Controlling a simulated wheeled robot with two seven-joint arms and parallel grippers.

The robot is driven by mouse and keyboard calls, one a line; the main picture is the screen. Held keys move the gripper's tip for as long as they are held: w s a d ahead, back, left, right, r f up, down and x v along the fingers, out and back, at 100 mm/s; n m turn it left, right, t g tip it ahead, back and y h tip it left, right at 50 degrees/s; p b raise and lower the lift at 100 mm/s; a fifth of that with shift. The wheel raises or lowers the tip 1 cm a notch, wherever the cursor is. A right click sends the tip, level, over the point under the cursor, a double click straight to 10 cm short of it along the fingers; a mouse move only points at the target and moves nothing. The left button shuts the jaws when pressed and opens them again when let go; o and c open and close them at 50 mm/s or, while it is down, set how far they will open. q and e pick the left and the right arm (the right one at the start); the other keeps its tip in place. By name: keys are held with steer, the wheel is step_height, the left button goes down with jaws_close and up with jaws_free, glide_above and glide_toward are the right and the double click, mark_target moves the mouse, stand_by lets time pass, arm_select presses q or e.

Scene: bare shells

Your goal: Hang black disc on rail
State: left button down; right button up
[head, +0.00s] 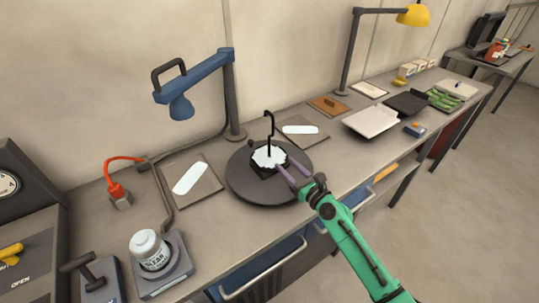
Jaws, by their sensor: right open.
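A large dark round disc (245,190) lies flat on the long bench. On it sits a smaller black piece with a jagged white top (268,157), and a thin black hooked rod (270,128) stands up from it. I cannot tell which of these is the task's black disc. My right gripper (285,164) is open, its two purple fingers at the right edge of the small black piece; whether they touch it is unclear. Nothing shows clearly between the fingers. No rail can be made out with certainty. My left gripper is out of view.
A blue arm-like stand (200,80) rises behind the disc, and a lamp with a yellow shade (413,15) stands farther back. A white jar (150,250) sits at the front left. A white tray (370,121) and a black tray (407,103) lie to the right.

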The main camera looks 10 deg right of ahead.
mark_target(271, 158)
steer(key=x, duration=0.5)
steer(key=shift+w+a+f+b, duration=0.1)
steer(key=shift+w+f+b, duration=0.15)
steer(key=shift+b, duration=0.15)
steer(key=b+x, duration=0.1)
steer(key=x, duration=0.2)
steer(key=shift+w+a, duration=0.2)
steer(key=shift+w, duration=0.25)
steer(key=shift+r, duration=0.1)
steer(key=shift+c, duration=0.6)
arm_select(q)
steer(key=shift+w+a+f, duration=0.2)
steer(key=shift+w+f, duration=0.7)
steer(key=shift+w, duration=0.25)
arm_select(e)
jaws_close()
steer(key=shift+s, duration=0.1)
